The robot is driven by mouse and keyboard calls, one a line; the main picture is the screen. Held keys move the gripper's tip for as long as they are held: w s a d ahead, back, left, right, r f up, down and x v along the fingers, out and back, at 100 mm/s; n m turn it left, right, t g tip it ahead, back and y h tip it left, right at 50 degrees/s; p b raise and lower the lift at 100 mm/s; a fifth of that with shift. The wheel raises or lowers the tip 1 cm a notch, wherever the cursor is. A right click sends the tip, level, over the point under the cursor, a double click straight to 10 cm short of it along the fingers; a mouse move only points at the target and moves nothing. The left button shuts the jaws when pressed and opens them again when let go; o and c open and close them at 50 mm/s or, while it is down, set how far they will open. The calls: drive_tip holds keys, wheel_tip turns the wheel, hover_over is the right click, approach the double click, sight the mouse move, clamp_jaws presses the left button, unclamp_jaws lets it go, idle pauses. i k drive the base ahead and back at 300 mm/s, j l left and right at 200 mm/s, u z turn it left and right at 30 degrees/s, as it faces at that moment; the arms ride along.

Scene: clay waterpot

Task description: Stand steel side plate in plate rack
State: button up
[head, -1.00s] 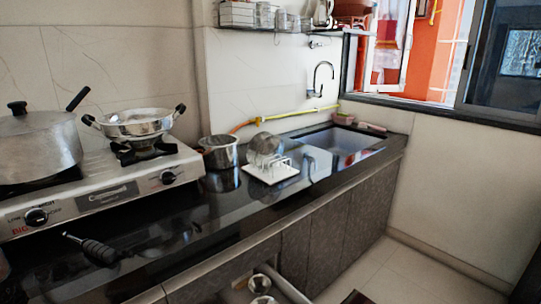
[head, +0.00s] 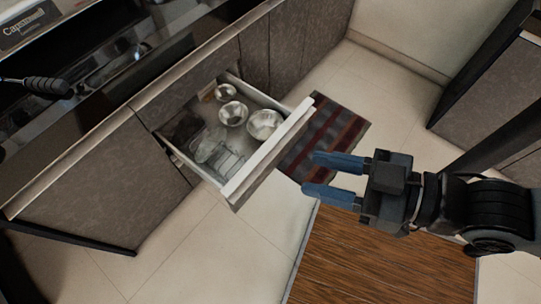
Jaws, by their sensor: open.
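My gripper (head: 312,174) is open and empty, with blue fingers pointing left. In the picture it lies just right of the front of an open drawer (head: 270,145). Shiny steel bowls (head: 264,124) sit in the drawer. Nearer its front left corner are shiny round pieces (head: 208,147) and thin wire-like shapes (head: 228,164); I cannot tell whether a steel side plate is among them. The white-based plate rack seen earlier on the counter is out of view now.
The dark counter (head: 110,75) runs above the drawer, with a black-handled utensil (head: 45,86) at left. A striped mat (head: 325,135) lies on the tiled floor beyond the drawer. A wooden surface (head: 385,260) is below my gripper. Pale floor (head: 190,255) is clear at lower left.

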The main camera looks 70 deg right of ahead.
sight(242, 163)
drive_tip(key=i+l, duration=0.2)
drive_tip(key=l, duration=0.2)
drive_tip(key=i+l, duration=0.2)
drive_tip(key=l, duration=0.25)
drive_tip(key=i+l+z, duration=0.1)
drive_tip(key=l, duration=0.3)
drive_tip(key=i+l, duration=0.3)
drive_tip(key=l, duration=0.15)
